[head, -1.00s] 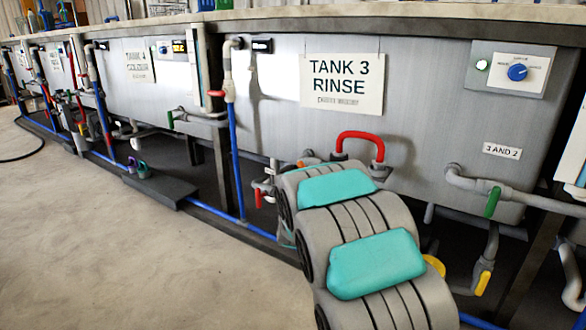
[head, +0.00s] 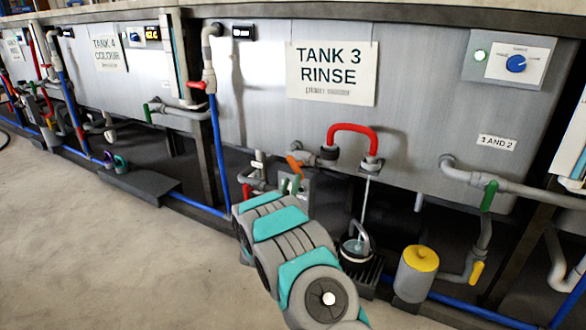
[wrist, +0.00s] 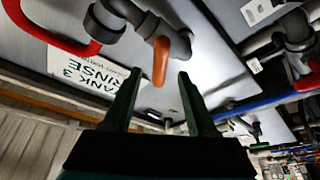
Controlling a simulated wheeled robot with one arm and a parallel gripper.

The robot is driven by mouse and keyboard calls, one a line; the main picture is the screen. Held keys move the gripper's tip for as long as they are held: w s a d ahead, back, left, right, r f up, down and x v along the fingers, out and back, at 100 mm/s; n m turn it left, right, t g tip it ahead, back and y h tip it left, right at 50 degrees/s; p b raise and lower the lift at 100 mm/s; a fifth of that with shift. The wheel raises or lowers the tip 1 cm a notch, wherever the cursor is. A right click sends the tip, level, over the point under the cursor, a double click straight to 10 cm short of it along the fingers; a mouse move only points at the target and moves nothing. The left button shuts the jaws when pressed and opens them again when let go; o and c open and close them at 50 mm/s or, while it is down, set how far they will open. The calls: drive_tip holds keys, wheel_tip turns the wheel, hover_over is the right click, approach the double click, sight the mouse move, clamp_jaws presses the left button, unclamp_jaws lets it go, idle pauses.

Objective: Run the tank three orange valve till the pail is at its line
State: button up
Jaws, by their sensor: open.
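The orange valve handle (head: 294,166) is on the pipework under the tank 3 sign (head: 332,73). In the wrist view the orange handle (wrist: 160,60) hangs in line with the gap between the fingertips. My gripper (wrist: 157,78) is open, its dark green fingers apart on either side of that gap. The pail (head: 355,248) stands on a dark grate below the red spout (head: 355,130). A thin pale stream falls from the spout into the pail. Its line and water level are too small to tell.
A grey canister with a yellow top (head: 416,272) stands right of the pail. Green (head: 489,196) and yellow (head: 477,272) handles sit on pipes further right. A blue pipe (head: 455,302) runs low along the front. The floor at left is clear.

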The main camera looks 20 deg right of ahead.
sight(295, 171)
drive_tip(key=shift+x, duration=3.2)
clamp_jaws()
